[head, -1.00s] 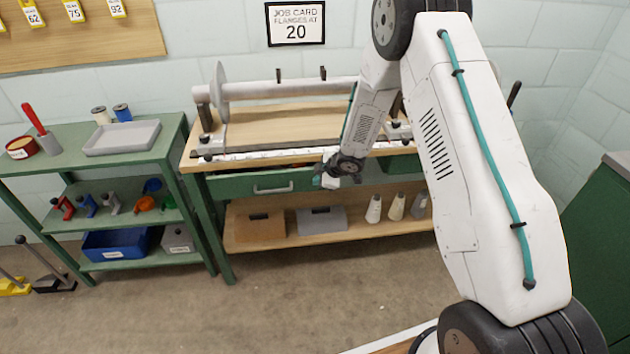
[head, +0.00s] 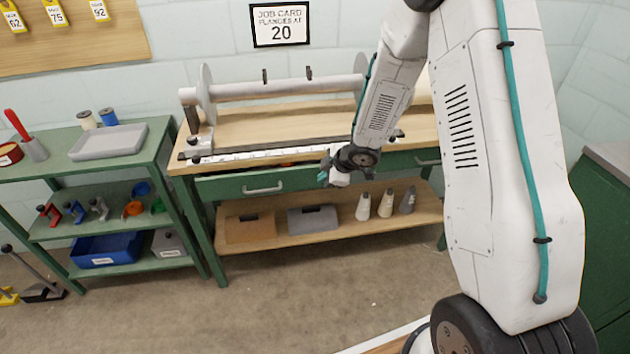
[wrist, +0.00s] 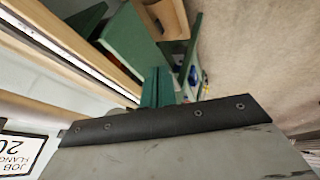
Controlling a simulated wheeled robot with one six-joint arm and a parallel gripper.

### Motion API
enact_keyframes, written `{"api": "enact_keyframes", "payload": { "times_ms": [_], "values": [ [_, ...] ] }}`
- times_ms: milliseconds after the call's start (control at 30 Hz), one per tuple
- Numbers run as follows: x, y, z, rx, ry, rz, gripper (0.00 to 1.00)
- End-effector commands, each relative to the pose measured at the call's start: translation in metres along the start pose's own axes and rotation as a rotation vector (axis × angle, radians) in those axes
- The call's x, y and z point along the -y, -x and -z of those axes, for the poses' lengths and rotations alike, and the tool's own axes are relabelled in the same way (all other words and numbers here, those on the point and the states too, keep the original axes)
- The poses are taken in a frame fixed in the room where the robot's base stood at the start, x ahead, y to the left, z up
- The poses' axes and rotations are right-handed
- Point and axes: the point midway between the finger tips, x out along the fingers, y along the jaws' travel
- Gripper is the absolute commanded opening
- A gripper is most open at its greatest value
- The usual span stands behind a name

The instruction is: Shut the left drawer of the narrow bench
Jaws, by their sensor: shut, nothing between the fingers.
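The narrow bench has a pale wooden top (head: 262,122) and green legs. Its left drawer (head: 222,188) has a green front with a light bar handle (head: 263,189). The front stands out from the bench, with a dark gap above it and something reddish showing inside, so it is partly open. My gripper (head: 324,176) has teal fingertips, shut and empty, near the drawer front's right end; I cannot tell whether they touch it. In the wrist view the shut fingers (wrist: 158,86) point toward a green panel (wrist: 130,40), apparently the drawer. The right drawer (head: 425,160) is partly behind my arm.
A roller (head: 275,88) lies across the bench top. The lower shelf (head: 330,230) holds two boxes and several cones. A green shelf unit (head: 165,165) with bins stands close on the left. The floor in front (head: 290,300) is clear.

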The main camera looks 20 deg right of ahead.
Motion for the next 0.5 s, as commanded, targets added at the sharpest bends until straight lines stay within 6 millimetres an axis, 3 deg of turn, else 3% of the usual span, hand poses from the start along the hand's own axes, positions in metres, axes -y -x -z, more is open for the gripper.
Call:
{"api": "enact_keyframes", "payload": {
  "times_ms": [133, 233, 400, 500],
  "values": [
    [0.029, -0.021, -0.03, 0.025, -0.049, 0.058, 0.0],
    [0.062, -0.05, -0.052, -0.013, -0.095, 0.103, 0.0],
    [0.108, -0.096, -0.059, -0.254, 0.026, 0.047, 0.0],
    [0.12, -0.111, -0.057, -0.403, 0.173, -0.108, 0.0]
  ]
}}
